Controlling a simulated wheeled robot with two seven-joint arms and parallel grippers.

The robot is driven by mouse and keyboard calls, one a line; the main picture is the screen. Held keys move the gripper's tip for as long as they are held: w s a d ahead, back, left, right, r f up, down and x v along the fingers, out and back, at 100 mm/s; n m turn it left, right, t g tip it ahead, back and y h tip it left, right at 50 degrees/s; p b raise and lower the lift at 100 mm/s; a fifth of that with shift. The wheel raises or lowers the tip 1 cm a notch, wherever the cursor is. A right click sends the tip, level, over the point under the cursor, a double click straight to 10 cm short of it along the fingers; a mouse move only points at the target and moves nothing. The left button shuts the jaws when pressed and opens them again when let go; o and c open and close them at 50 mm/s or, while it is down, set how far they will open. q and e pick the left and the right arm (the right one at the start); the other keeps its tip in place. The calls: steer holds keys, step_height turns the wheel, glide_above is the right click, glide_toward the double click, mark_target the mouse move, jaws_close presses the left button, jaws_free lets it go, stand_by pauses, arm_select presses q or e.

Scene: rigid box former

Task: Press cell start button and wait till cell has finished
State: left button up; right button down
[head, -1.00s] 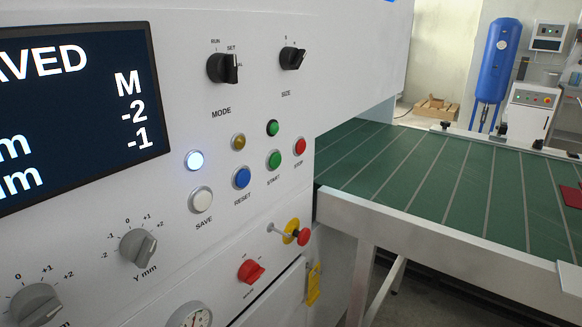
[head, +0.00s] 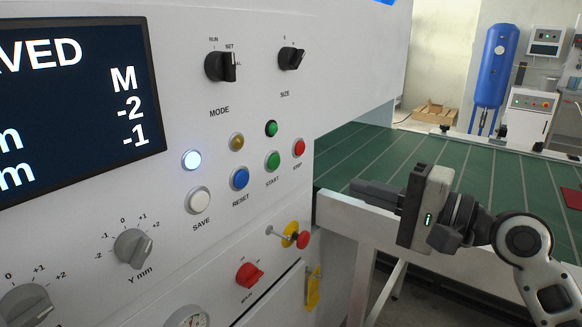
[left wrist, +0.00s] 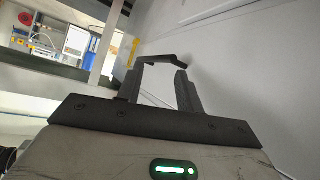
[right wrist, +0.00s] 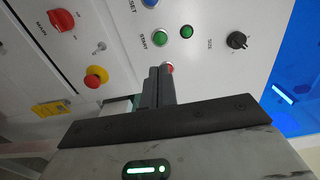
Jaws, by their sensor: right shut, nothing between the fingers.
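The green START button (head: 272,161) is on the white control panel (head: 225,110), with a smaller green round element (head: 271,128) above it and the red STOP button (head: 299,147) to its right. My right gripper (head: 356,187) is shut and empty, right of the panel, its fingers pointing toward the panel side. In the right wrist view the START button (right wrist: 159,38) shows beyond the closed fingertips, and the red STOP button (right wrist: 168,68) is partly hidden behind them. No contact shows. My left gripper (left wrist: 162,70) appears only in the left wrist view, fingers apart, near a pale wall.
The display (head: 80,105) shows cut-off text ending in "VED". A white lamp (head: 192,160) is lit above the SAVE button (head: 199,201). A yellow-and-red knob (head: 297,235) sticks out below STOP. The green conveyor (head: 440,165) lies behind my right arm.

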mark_target(276, 163)
steer(key=p+x, duration=0.1)
steer(key=x, duration=1.2)
steer(key=shift+w+a+p, duration=0.25)
steer(key=shift+a+p, duration=0.1)
steer(key=shift+p, duration=0.05)
arm_select(q)
steer(key=shift+w+a+r, duration=0.1)
steer(key=shift+r, duration=0.25)
